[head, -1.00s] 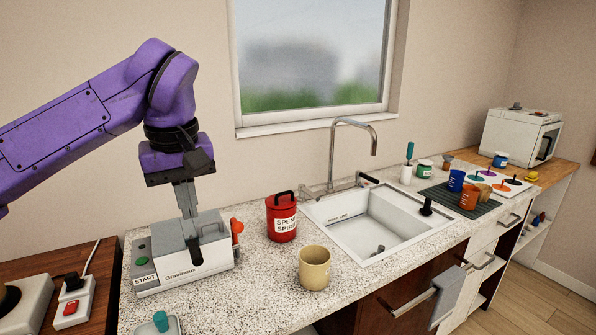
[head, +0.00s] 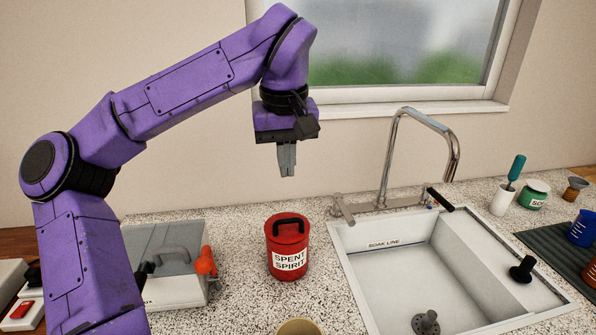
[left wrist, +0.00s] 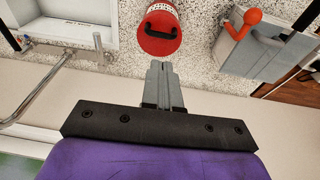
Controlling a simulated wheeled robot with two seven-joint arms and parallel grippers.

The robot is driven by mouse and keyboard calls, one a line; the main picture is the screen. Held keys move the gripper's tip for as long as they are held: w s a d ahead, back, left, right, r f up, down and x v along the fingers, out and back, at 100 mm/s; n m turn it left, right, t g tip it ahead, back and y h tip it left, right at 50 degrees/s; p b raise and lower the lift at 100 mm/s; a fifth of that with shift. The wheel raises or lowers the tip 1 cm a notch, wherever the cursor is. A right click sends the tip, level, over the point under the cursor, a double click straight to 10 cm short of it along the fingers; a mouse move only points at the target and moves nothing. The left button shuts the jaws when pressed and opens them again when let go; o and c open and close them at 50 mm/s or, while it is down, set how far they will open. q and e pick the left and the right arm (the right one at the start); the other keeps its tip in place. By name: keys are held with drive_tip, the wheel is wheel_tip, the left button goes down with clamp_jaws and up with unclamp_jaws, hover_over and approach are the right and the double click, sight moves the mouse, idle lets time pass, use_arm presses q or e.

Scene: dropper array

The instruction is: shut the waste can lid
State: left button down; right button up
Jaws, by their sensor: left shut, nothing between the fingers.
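The waste can (head: 289,262) is a red can labelled SPENT SPIRIT, upright on the speckled counter left of the sink. Its red lid (head: 273,229) carries a black handle (head: 290,219) and lies across the top; I cannot tell whether it is fully seated. The can also shows in the left wrist view (left wrist: 158,44), just beyond the fingertips. My left gripper (head: 287,174) is shut and empty, pointing down above the can and apart from it. Its fingers also show in the left wrist view (left wrist: 158,66). My right gripper is not in view.
A grey machine (head: 180,285) with a handle and an orange knob (head: 206,262) stands left of the can. The sink (head: 400,285) and faucet (head: 395,150) are to the right. A beige cup (head: 299,327) is in front, cut off by the frame.

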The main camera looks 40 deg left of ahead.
use_arm(q)
approach(288, 222)
drive_tip(key=f, duration=0.3)
drive_tip(key=w+a+f, duration=0.1)
drive_tip(key=f, duration=0.1)
drive_tip(key=shift+f, duration=0.65)
drive_tip(key=shift+w+f, duration=0.1)
drive_tip(key=shift+w, duration=0.05)
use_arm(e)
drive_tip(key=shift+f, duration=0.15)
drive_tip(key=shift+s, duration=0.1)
